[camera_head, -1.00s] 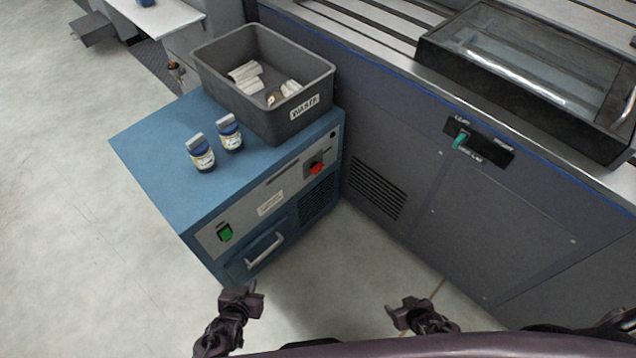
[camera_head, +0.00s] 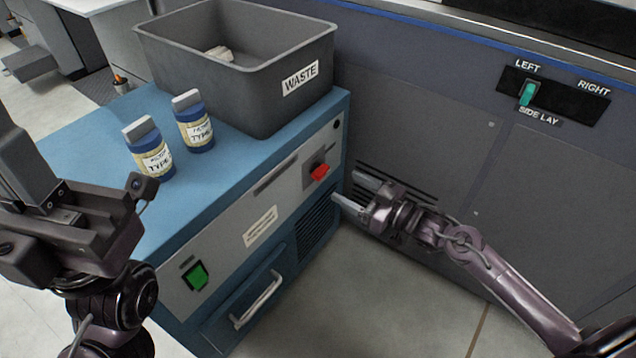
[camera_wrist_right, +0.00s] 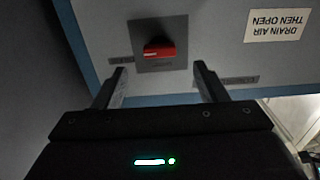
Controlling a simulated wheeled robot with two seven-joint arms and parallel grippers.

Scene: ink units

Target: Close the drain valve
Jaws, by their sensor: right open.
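The drain valve appears to be the red handle (camera_head: 320,172) on a grey plate at the right end of the blue cabinet's front panel. In the right wrist view the red handle (camera_wrist_right: 160,51) lies across its plate, beyond the fingertips and roughly between them. My right gripper (camera_head: 353,192) is open and empty, just right of and below the handle, not touching it. Its two fingers also show in the right wrist view (camera_wrist_right: 159,72). My left gripper (camera_head: 30,165) is at the left edge, partly cut off, in front of the cabinet; its jaw opening is unclear.
A grey machine wall (camera_head: 430,125) stands close on the right.

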